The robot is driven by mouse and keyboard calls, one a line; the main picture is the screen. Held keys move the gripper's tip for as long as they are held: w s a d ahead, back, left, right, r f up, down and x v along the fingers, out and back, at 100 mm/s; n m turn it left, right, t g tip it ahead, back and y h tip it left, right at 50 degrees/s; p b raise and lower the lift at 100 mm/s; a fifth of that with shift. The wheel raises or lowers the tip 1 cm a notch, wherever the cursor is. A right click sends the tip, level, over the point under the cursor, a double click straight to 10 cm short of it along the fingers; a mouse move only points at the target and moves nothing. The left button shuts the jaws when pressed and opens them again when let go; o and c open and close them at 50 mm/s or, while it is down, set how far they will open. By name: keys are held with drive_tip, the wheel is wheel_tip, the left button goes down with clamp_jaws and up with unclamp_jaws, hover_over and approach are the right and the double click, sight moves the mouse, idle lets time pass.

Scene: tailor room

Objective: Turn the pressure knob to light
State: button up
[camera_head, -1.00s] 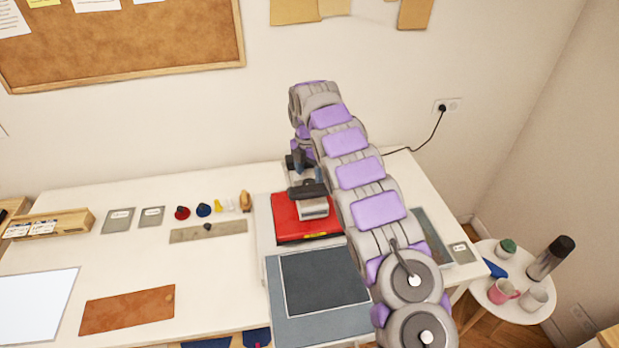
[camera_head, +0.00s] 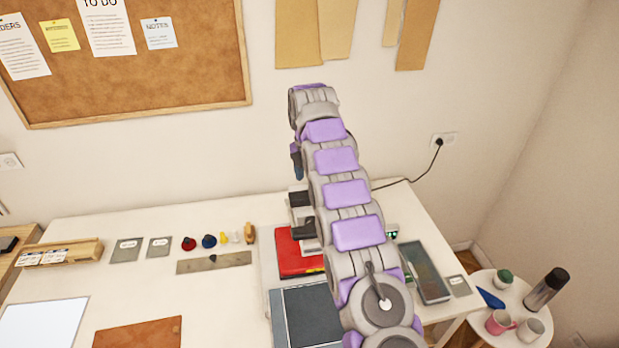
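A press-like machine with a red plate (camera_head: 292,262) stands at the back of the white table, right of its middle. Its grey and black upper part (camera_head: 302,228) is partly covered by my arm. A dark block (camera_head: 299,197) shows at its top; I cannot tell whether this is the pressure knob, and no knob setting or marking can be read. My gripper (camera_head: 297,172) points down from the end of my arm, just above that dark block in the picture. It is small and partly hidden behind my arm links, so I cannot tell whether its fingers are open or shut.
A dark mat (camera_head: 308,315) lies in front of the machine. A grey tray (camera_head: 425,272) is right of my arm. Small red (camera_head: 188,243) and blue (camera_head: 209,241) items and a ruler (camera_head: 214,262) lie to the left. A round side table (camera_head: 510,318) holds cups and a bottle.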

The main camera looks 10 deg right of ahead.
drive_tip(key=shift+r+p, duration=0.45)
drive_tip(key=shift+r, duration=0.2)
drive_tip(key=s+m+b, duration=1.2)
drive_tip(key=s+m, duration=0.2)
drive_tip(key=s, duration=1.1)
drive_tip(key=s+f+m+b, duration=0.4)
drive_tip(key=s+f, duration=0.4)
drive_tip(key=s, duration=0.6)
drive_tip(key=s+f+m+g+b, duration=0.1)
drive_tip(key=s+f+m+b, duration=0.4)
drive_tip(key=s, duration=1)
wheel_tip(320, 180, down, 4)
drive_tip(key=shift+r+m, duration=0.25)
drive_tip(key=shift+m, duration=0.95)
